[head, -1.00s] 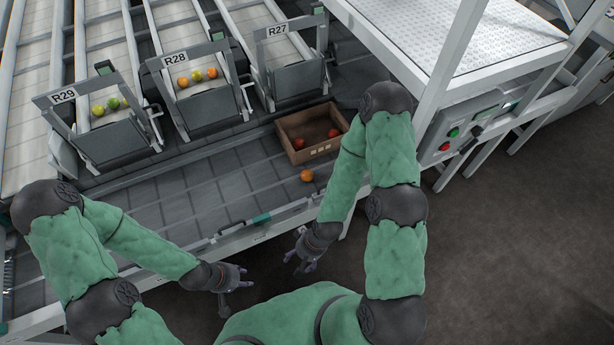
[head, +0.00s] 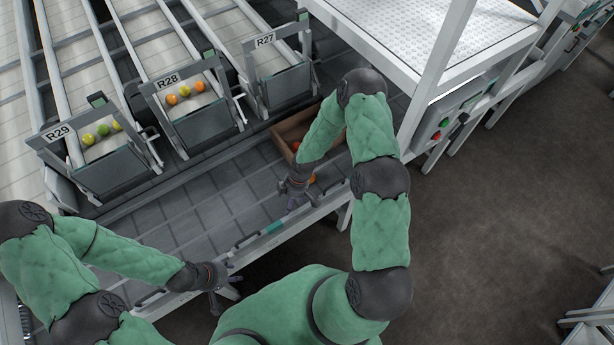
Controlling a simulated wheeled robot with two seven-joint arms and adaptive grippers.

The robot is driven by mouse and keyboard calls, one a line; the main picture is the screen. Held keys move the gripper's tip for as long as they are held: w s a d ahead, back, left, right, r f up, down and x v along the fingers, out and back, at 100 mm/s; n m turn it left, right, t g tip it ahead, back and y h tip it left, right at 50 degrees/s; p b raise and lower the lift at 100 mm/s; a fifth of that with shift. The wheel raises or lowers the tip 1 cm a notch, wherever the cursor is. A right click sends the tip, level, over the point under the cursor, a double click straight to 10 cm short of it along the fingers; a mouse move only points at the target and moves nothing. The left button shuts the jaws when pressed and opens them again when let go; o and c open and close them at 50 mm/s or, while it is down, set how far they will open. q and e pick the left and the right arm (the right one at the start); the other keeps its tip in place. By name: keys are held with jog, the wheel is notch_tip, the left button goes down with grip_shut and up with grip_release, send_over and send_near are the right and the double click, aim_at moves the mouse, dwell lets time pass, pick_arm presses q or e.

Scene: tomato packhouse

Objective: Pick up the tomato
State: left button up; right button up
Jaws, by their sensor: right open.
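An orange-red tomato (head: 312,179) lies on the grey ledge in front of the cardboard box, mostly hidden behind my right gripper and forearm. My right gripper (head: 291,200) is open and empty, over the ledge just left of the tomato; I cannot tell if they touch. My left gripper (head: 232,295) looks open and empty, in front of the ledge's near edge at the lower left, well away from the tomato.
The cardboard box (head: 282,137) holds red tomato, partly hidden by my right forearm. Chutes R29 (head: 108,181), R28 (head: 206,124) and R27 (head: 285,86) stand behind the ledge, with tomatoes at R29 and R28. A rail with a green part (head: 274,227) edges the ledge. Its left stretch is clear.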

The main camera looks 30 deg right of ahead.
jog(key=w+d+n+h, duration=0.1)
jog(key=w+d+n, duration=0.1)
jog(key=w+d, duration=0.1)
jog(key=w+d+r+n+h, duration=0.1)
jog(key=w+d+n, duration=0.2)
jog(key=d, duration=0.2)
jog(key=w+d+r+n+h+p, duration=0.1)
jog(key=w+d+n, duration=0.1)
jog(key=d, duration=0.2)
jog(key=shift+w+d+r+n, duration=0.1)
jog(key=shift+w+r+n, duration=0.1)
jog(key=shift+w+n, duration=0.15)
jog(key=shift+w+d+f, duration=0.1)
jog(key=shift+w+d, duration=0.1)
jog(key=shift+d, duration=0.05)
jog(key=f, duration=0.3)
jog(key=f+b, duration=0.1)
jog(key=f, duration=0.3)
jog(key=f+b, duration=0.1)
jog(key=f, duration=0.2)
jog(key=shift+w+d+f, duration=0.1)
jog(key=shift+d+f, duration=0.05)
jog(key=shift+d, duration=0.1)
jog(key=c, duration=0.9)
